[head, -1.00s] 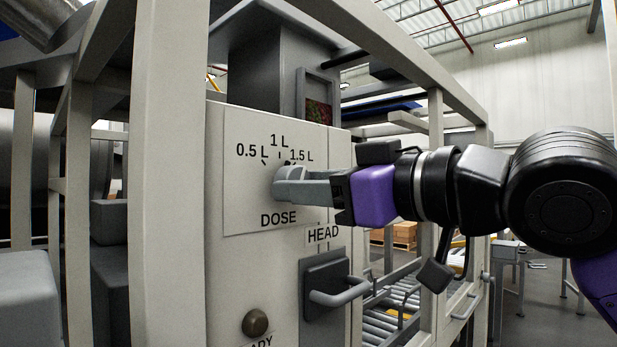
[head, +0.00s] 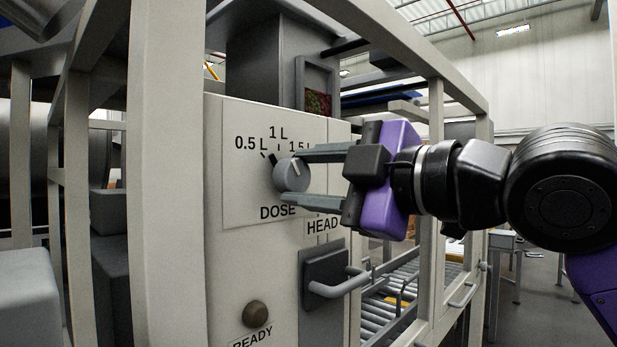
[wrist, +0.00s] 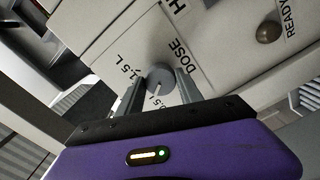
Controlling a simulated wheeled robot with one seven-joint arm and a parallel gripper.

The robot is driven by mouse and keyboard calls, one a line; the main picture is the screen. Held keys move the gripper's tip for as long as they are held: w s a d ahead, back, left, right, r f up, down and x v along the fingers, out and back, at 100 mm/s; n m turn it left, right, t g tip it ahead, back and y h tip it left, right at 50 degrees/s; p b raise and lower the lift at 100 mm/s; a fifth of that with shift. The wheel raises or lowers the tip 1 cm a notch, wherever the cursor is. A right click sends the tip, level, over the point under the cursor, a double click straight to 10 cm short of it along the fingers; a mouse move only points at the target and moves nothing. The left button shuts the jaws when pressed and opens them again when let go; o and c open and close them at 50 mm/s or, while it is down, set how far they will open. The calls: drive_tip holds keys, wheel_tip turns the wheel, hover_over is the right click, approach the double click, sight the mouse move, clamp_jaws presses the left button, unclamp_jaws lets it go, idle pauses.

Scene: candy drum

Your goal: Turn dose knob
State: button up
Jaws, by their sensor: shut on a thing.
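The round grey dose knob (head: 291,175) sits on the white dial plate (head: 245,195), marked 0.5 L, 1 L and 1.5 L. The upper finger partly covers the 1.5 L label.
Below the dial, a HEAD label (head: 323,225) and a grey handle (head: 340,284) stick out from the panel. A round brown READY button (head: 255,314) is lower left. Frame posts (head: 168,180) stand left of the panel. A roller conveyor (head: 385,308) lies behind, lower right.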

drive_tip(key=shift+n, duration=1.2)
drive_tip(key=o, duration=1.4)
drive_tip(key=b+v, duration=0.1)
drive_tip(key=v, duration=0.6)
drive_tip(key=shift+s+d, duration=0.25)
drive_tip(key=shift+d, duration=0.05)
